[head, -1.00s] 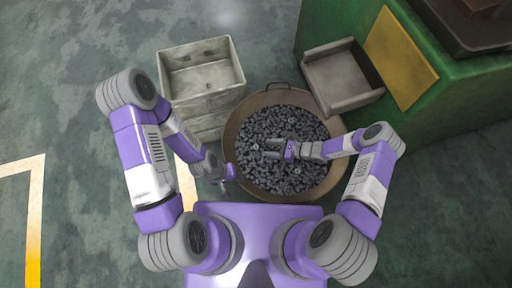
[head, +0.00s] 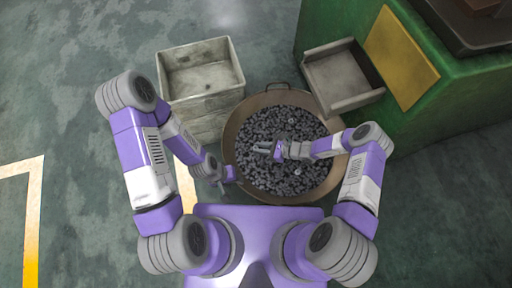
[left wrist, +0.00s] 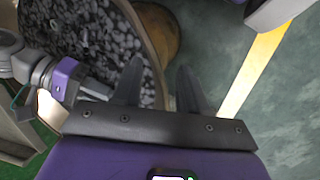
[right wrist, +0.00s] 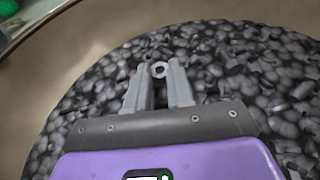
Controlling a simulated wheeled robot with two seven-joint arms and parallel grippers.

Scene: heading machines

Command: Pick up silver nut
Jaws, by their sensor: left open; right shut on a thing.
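The silver nut (right wrist: 159,69) is a small pale ring between the fingertips of my right gripper (right wrist: 160,80) in the right wrist view. In the head view my right gripper (head: 262,147) is over the dark pieces in the round pan, and the nut is too small to make out there. The right gripper is shut on the nut. My left gripper (left wrist: 158,75) is open and empty; in the head view it is at the pan's left rim (head: 222,185).
The wide brown pan (head: 325,186) is full of dark metal parts (head: 280,180). A worn pale crate (head: 205,95) stands behind left. A grey chute (head: 345,82) juts from the green machine (head: 425,115) at right. Floor at left is clear.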

